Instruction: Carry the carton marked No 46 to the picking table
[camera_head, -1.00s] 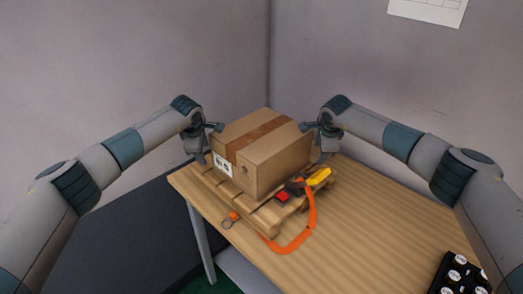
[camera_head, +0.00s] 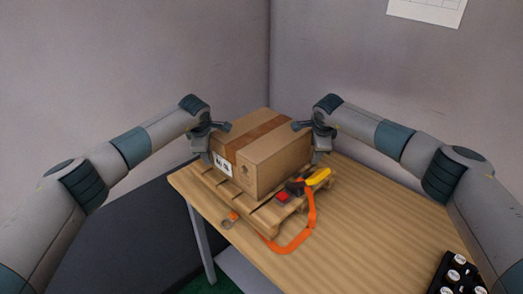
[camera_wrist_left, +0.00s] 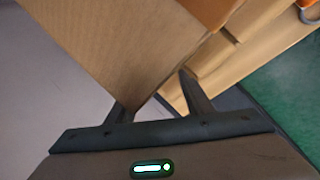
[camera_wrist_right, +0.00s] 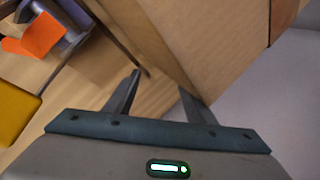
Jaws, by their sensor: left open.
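A brown cardboard carton (camera_head: 275,163) with a darker tape band and a white label on its left face sits on a small wooden pallet (camera_head: 262,220). The number on the label is too small to read. My left gripper (camera_head: 216,135) is at the carton's left side, its fingers apart. In the left wrist view the carton (camera_wrist_left: 110,45) reaches down to the fingers. My right gripper (camera_head: 307,134) is at the carton's right side. In the right wrist view its fingers are apart, with the carton (camera_wrist_right: 205,45) close to one of them. Whether either gripper touches the carton is unclear.
The pallet rests on a wooden table (camera_head: 370,225) in a wall corner. An orange strap (camera_head: 311,215) with a dark, red and yellow buckle or tool (camera_head: 318,177) lies at the pallet's front. A black tray of round items (camera_head: 458,272) stands at lower right. The table's right part is mostly clear.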

